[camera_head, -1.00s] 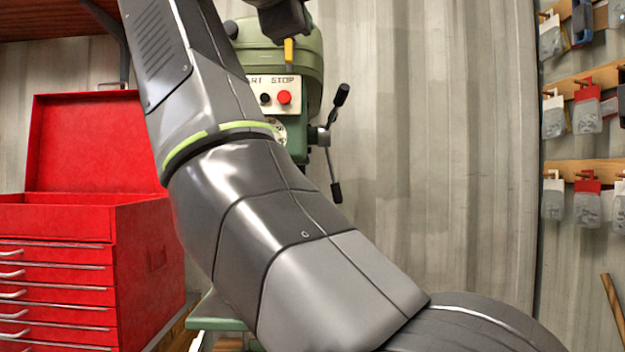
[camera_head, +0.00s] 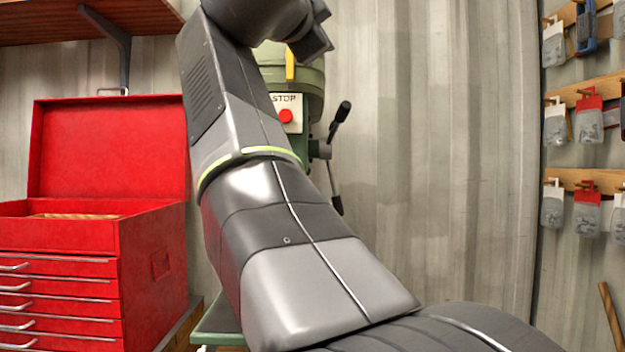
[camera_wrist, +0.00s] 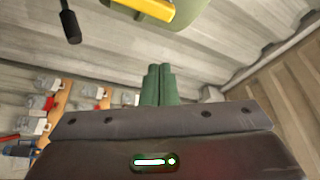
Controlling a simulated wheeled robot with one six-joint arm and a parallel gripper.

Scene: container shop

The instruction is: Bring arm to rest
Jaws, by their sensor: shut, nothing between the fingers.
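My arm (camera_head: 290,225) rises from the lower right across the head view to the top middle, where its wrist bends over to the right. In the wrist view, my gripper (camera_wrist: 158,70) shows two green fingers close together, shut with nothing between them. The fingers point up in that picture towards the ribbed metal wall and touch nothing that I can see. The fingertips cannot be made out in the head view.
A green drill press (camera_head: 312,92) with a red stop button and a black-knobbed lever stands behind my arm, partly hidden. An open red tool chest (camera_head: 150,260) stands at left below a wooden shelf (camera_head: 50,22). Bagged parts (camera_head: 588,125) hang at right. The corrugated wall (camera_head: 440,150) between is clear.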

